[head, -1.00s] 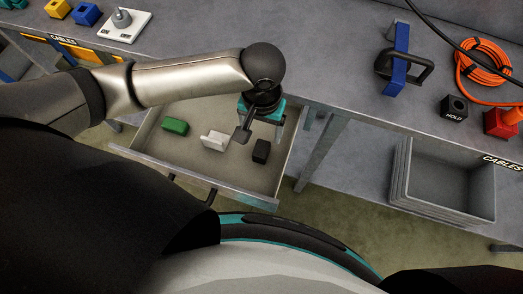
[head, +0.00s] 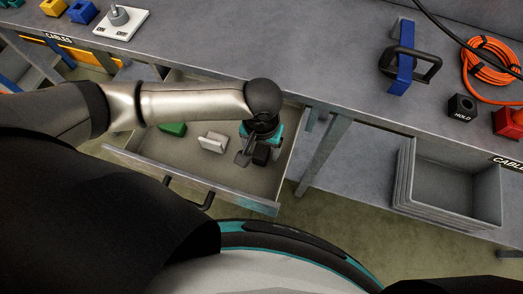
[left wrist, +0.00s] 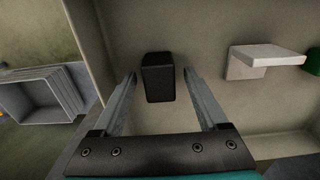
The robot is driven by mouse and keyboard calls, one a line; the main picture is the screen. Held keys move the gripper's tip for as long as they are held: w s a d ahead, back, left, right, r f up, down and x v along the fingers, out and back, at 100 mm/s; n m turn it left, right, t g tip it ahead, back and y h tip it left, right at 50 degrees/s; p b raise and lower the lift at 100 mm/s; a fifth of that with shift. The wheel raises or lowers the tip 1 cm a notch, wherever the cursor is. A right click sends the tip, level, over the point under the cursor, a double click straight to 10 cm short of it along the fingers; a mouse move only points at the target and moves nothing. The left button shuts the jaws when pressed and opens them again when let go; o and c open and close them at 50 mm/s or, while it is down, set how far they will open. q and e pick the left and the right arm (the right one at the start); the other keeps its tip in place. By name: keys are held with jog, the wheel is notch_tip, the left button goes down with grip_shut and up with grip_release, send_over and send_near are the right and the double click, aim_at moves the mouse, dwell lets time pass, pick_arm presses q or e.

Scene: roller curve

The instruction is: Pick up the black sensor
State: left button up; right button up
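The black sensor (head: 261,155) is a small dark block in the open drawer (head: 190,177). In the left wrist view the sensor (left wrist: 158,77) lies on the pale drawer floor, ahead of and between the two finger tips. My left gripper (left wrist: 160,82) is open, with a finger on each side of the sensor and a gap at both sides. In the head view my left gripper (head: 252,150) is over the drawer's right part and hides some of the sensor. My right gripper is in no view.
A white bracket-shaped part (head: 213,142) and a green block (head: 173,129) lie left of the sensor in the drawer. The drawer's right wall is close to the gripper. Grey stacked bins (head: 452,185) stand at right. The bench top (head: 330,70) overhangs the drawer's back.

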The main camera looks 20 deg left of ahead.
pick_arm(q)
grip_shut()
dwell(0.4)
jog(key=shift+r, duration=0.1)
